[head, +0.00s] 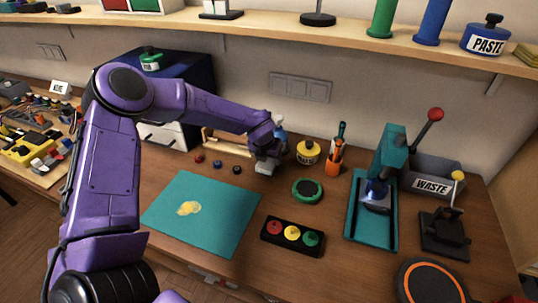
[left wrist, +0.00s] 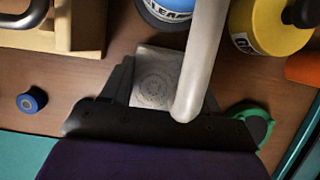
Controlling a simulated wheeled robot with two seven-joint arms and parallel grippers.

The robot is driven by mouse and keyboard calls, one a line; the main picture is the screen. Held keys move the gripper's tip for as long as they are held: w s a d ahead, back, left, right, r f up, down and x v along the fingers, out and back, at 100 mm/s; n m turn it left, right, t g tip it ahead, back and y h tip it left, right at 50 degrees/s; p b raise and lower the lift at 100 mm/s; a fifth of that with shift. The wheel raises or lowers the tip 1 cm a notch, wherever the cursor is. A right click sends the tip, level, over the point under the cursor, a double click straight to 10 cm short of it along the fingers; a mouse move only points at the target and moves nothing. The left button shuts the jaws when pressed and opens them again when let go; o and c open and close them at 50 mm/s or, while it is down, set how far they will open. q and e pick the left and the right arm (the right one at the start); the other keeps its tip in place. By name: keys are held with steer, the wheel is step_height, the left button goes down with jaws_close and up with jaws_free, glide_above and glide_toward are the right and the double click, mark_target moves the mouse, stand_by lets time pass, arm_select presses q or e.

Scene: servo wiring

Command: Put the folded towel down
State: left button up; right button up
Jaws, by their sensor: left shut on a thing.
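My left gripper (head: 267,158) is over the back middle of the bench, beyond the teal mat (head: 225,233). It is shut on a small pale grey folded towel (head: 263,169). In the left wrist view the towel (left wrist: 157,72) shows as a flat square with a round pattern, between the dark fingers of my left gripper (left wrist: 165,95). I cannot tell whether the towel touches the bench. A yellow smear (head: 188,208) lies on the mat. My right gripper is not in view.
A blue-labelled bottle (head: 279,130) stands just behind my gripper, its pale spout (left wrist: 206,50) close by. A yellow pot (head: 308,152), green round tin (head: 307,190), several small coloured reels (head: 217,164) and a wooden rack (head: 226,146) are near. A button box (head: 292,236) stands in front.

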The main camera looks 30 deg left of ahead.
mark_target(265, 166)
arm_select(q)
steer(key=shift+w+f+p, duration=0.25)
steer(key=shift+w+p, duration=0.1)
steer(key=shift+w+a+f, duration=0.1)
steer(key=shift+w+f, duration=0.05)
steer(key=shift+f, duration=0.15)
steer(key=o, duration=1.1)
steer(key=shift+r, duration=0.1)
steer(key=b+v, duration=0.1)
steer(key=v, duration=1.1)
steer(key=shift+b, duration=0.35)
